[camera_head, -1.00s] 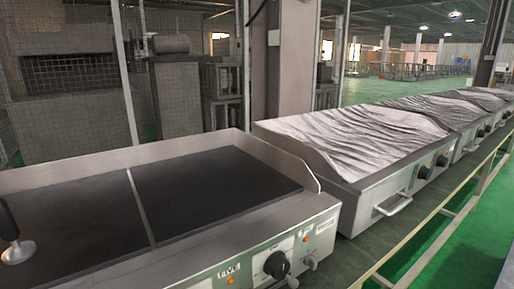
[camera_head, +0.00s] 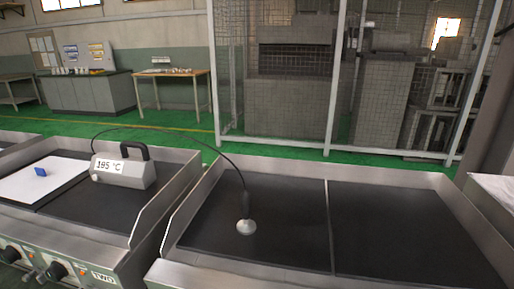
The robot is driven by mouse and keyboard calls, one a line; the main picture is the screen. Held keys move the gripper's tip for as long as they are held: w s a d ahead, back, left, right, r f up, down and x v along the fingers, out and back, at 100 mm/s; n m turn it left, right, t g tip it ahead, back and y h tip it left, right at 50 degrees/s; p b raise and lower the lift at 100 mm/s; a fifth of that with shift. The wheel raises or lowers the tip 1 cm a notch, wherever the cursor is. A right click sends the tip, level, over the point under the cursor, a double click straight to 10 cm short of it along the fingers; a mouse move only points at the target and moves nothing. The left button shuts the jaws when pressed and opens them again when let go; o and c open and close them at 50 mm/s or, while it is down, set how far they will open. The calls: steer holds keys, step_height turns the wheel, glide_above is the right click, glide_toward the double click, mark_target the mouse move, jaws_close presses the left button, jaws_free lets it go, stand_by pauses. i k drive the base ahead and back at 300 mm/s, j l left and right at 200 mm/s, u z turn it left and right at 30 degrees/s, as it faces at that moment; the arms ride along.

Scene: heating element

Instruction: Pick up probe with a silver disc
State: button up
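The probe (camera_head: 246,205) stands near upright on the left half of the dark griddle plate (camera_head: 290,215). It has a black handle and a silver disc (camera_head: 246,227) at its lower end, resting on the plate. A thin black cable arcs from the top of the probe to a grey meter (camera_head: 123,170) on the neighbouring griddle at left. The meter has a black handle and its display reads 195 °C. My gripper is not in view.
The left griddle carries a white sheet (camera_head: 40,180) with a small blue object (camera_head: 41,172) on it. Raised metal side walls (camera_head: 165,200) separate the two griddles. A mesh fence (camera_head: 290,90) stands behind. The right half of the plate (camera_head: 400,230) is clear.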

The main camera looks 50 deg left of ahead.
mark_target(246, 226)
steer(key=u, duration=2.05)
